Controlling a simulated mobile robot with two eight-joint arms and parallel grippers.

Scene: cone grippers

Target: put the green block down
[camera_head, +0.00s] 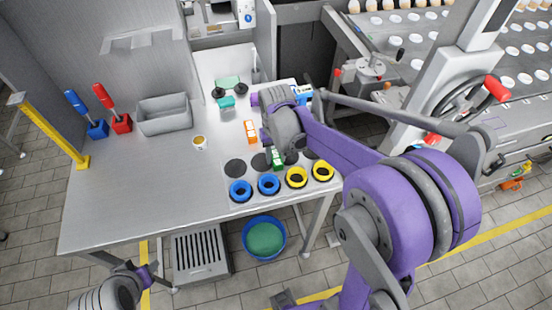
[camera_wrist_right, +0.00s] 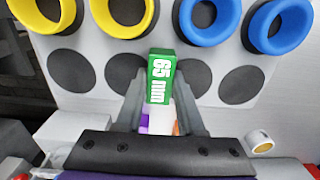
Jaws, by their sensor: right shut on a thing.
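The green block (camera_wrist_right: 160,68), marked "65 mm", is between the fingers of my right gripper (camera_wrist_right: 160,92) in the right wrist view. The gripper is shut on it, and the block's far end shows past the fingertips. In the head view the green block (camera_head: 277,161) is small and partly hidden by my right gripper (camera_head: 275,150), over the pale board with dark discs. In the wrist view it appears between two middle dark discs (camera_wrist_right: 125,72) (camera_wrist_right: 186,78). I cannot tell whether it touches the board. My left arm shows at the lower left, its gripper out of view.
Blue rings (camera_head: 240,190) and yellow rings (camera_head: 297,177) line the board's near edge. An orange block (camera_head: 250,130) and a small round cup (camera_head: 200,143) are close by. A grey bin (camera_head: 163,115) stands at the back left. The left part of the metal table (camera_head: 120,195) is clear.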

